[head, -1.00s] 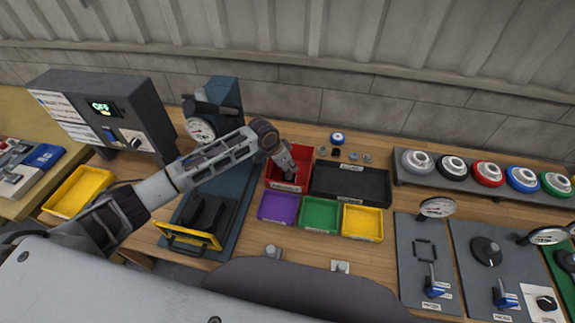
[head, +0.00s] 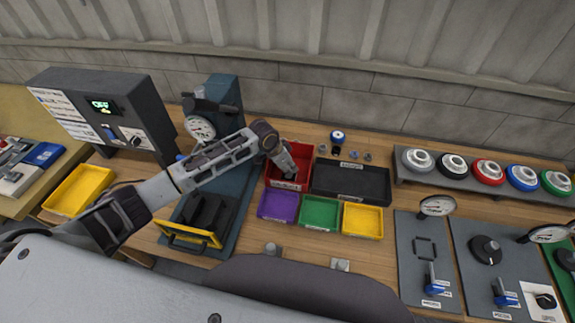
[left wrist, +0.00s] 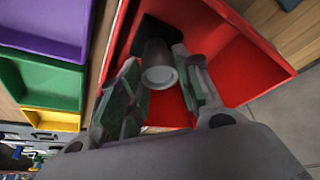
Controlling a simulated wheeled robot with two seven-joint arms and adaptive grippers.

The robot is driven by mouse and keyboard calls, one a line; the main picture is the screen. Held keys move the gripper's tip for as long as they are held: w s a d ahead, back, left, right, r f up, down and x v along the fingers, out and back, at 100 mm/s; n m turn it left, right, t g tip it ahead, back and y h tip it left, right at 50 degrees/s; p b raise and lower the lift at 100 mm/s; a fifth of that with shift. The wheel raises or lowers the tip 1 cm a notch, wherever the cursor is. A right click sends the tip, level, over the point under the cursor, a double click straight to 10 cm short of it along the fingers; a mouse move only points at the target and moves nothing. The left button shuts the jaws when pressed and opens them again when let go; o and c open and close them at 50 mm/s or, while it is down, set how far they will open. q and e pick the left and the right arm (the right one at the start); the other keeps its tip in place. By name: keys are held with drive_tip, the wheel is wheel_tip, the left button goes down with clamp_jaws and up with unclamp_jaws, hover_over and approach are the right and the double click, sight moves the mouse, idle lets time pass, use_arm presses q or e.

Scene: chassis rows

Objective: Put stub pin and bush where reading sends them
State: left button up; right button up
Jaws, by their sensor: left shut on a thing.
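My left gripper (head: 290,174) reaches down into the red bin (head: 313,156). In the left wrist view its fingers (left wrist: 160,92) are shut on a grey cylindrical part (left wrist: 159,66) with a pale round end. I cannot tell whether this part is the stub pin or the bush. A dark shape shows at its far end. The red bin's wall (left wrist: 245,70) surrounds the fingers in that view. Several small grey parts stand behind the black tray, among them one metal piece (head: 354,155) and another (head: 367,156). My right gripper is not in view.
Purple (head: 278,206), green (head: 320,213) and yellow (head: 362,220) bins stand in front of the red bin and the black tray (head: 350,183). A dial-gauge stand (head: 222,95) and a control box (head: 105,115) are at the left. Gauge plates (head: 425,260) lie at the right.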

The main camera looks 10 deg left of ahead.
use_arm(q)
drive_tip(key=o, duration=1.2)
drive_tip(key=shift+o, duration=0.2)
drive_tip(key=v, duration=0.7)
drive_tip(key=shift+r, duration=0.2)
